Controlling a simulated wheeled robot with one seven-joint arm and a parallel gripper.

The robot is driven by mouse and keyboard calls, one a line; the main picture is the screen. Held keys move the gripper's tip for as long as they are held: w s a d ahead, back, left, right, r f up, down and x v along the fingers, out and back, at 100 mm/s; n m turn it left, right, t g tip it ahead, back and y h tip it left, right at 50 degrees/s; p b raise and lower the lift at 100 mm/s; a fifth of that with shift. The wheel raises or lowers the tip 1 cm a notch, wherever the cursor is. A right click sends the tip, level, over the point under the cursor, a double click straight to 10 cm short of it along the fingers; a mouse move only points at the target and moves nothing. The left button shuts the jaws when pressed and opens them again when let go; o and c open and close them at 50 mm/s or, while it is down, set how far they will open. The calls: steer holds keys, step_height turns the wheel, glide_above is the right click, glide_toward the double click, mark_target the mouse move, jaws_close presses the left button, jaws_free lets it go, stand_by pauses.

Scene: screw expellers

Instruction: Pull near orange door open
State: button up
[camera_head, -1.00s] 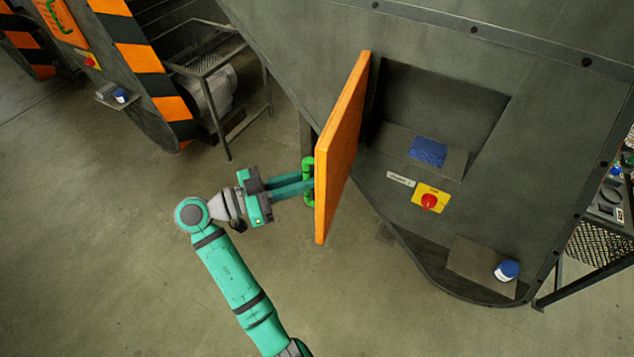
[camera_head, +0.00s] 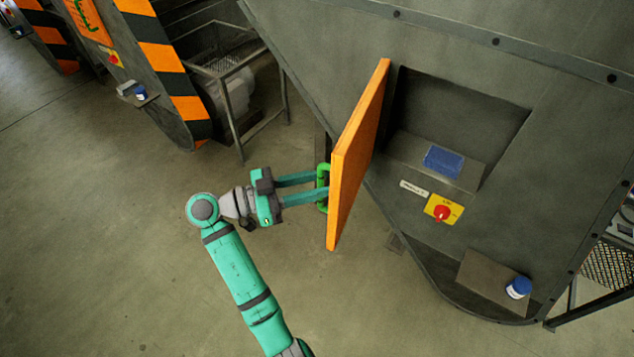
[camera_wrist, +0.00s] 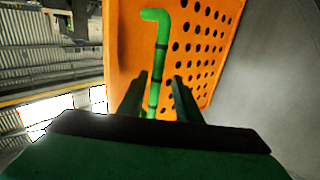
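The near orange door (camera_head: 358,155) stands swung out from the grey machine, seen almost edge-on in the head view. Its green handle (camera_head: 323,188) is on the left side. In the wrist view the door (camera_wrist: 205,35) is a panel with dark holes, and the handle (camera_wrist: 159,60) stands upright in front of it. My gripper (camera_head: 318,187) is at the handle with its two fingers spread apart. In the wrist view the fingers (camera_wrist: 158,98) lie on either side of the handle's lower part, with gaps.
Behind the door is a recess (camera_head: 455,110) with a blue pad (camera_head: 443,162). A red knob on a yellow plate (camera_head: 442,209) and a blue-capped jar (camera_head: 518,287) are to the right. Another striped machine (camera_head: 160,70) and a metal frame (camera_head: 235,95) stand at the upper left.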

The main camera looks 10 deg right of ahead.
steer(key=s+a, duration=0.1)
steer(key=a, duration=0.9)
steer(key=shift+a, duration=0.35)
steer(key=shift+s+d, duration=0.1)
